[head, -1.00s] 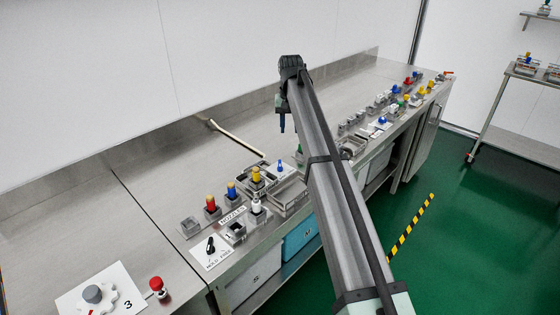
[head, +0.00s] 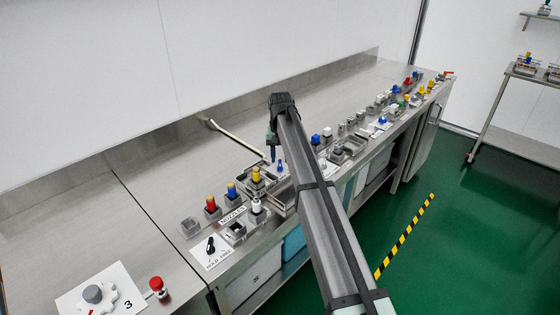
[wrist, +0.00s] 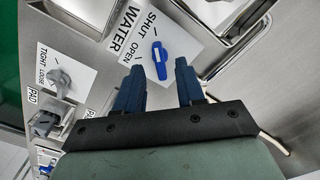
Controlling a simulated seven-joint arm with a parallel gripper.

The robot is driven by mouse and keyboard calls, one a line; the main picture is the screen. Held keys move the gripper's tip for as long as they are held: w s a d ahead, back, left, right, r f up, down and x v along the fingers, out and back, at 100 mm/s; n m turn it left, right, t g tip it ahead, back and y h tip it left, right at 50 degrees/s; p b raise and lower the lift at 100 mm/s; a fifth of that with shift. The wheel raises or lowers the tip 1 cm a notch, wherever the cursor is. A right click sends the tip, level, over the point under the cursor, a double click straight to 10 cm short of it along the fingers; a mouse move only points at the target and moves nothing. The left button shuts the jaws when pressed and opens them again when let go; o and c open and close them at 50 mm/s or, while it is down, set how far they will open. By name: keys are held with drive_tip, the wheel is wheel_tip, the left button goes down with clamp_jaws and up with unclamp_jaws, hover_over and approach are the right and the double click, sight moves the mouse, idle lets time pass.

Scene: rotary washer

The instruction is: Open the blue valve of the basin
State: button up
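In the head view the valve (head: 280,166) shows just right of my fingertips. My gripper (wrist: 158,68) is open and empty, its two dark blue fingers apart with the lever between and slightly beyond their tips; I cannot tell whether they touch it. It also shows in the head view (head: 272,156), fingers pointing down.
A grey TIGHT/LOOSE knob (wrist: 63,83) is left of the valve in the wrist view. Several coloured nozzles, including a red one (head: 211,203), stand in holders along the counter's front. A long pale rod (head: 236,136) lies behind.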

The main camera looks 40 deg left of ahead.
drive_tip(key=shift+f, duration=1.15)
clamp_jaws()
